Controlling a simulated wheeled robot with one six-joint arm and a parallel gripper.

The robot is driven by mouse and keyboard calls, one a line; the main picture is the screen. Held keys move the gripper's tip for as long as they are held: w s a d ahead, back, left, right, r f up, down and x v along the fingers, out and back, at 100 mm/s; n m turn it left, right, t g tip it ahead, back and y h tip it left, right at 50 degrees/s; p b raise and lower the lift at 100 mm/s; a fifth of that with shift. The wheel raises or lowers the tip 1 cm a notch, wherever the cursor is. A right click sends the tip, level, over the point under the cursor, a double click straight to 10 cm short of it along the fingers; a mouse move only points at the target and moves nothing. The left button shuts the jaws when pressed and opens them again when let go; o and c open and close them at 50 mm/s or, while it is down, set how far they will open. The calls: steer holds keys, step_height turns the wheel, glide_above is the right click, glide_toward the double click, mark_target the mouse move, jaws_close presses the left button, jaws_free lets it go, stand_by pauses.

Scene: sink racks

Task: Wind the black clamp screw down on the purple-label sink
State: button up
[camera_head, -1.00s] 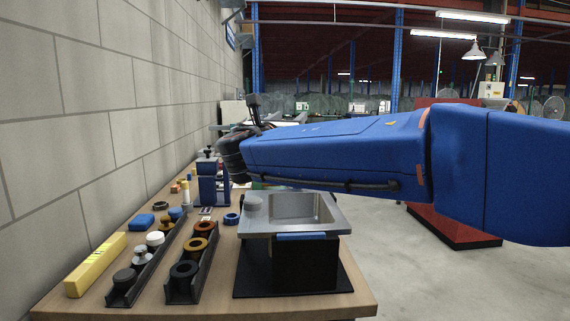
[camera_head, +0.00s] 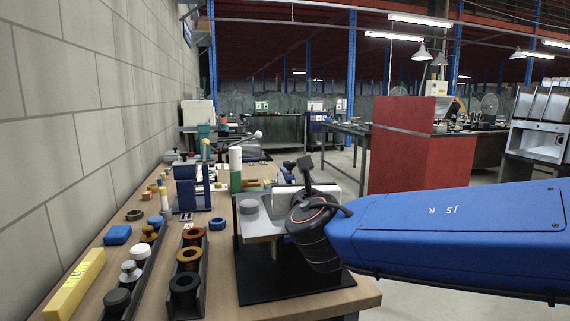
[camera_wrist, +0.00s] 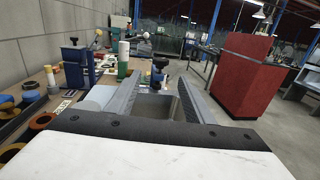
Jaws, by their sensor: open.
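In the wrist view my gripper (camera_wrist: 162,80) is open, its two dark jaws wide apart with nothing between them. Its jaws reach over the steel sink (camera_wrist: 153,107). The sink's left corner shows in the head view (camera_head: 262,228); my wrist hides the rest. A black knob on a small blue fixture (camera_wrist: 160,68) stands beyond the jaw tips, apart from them. A taller blue clamp frame (camera_head: 190,187) with a black screw knob (camera_head: 183,155) stands left of the sink; it also shows in the wrist view (camera_wrist: 76,66). I cannot make out a purple label.
Two racks hold dark, brown and yellow rings (camera_head: 189,258) and knobs (camera_head: 130,270) at left. A yellow box (camera_head: 75,283) lies by the wall. A white-and-green cylinder (camera_head: 236,170) stands behind the sink. A red cabinet (camera_head: 420,145) stands beyond the bench; open floor is at right.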

mark_target(288, 162)
steer(key=w, duration=0.5)
steer(key=w+a, duration=0.1)
steer(key=w, duration=0.5)
steer(key=w+a, duration=0.1)
steer(key=w, duration=0.4)
steer(key=shift+w+a, duration=0.15)
steer(key=shift+a, duration=0.05)
steer(key=c, duration=1.1)
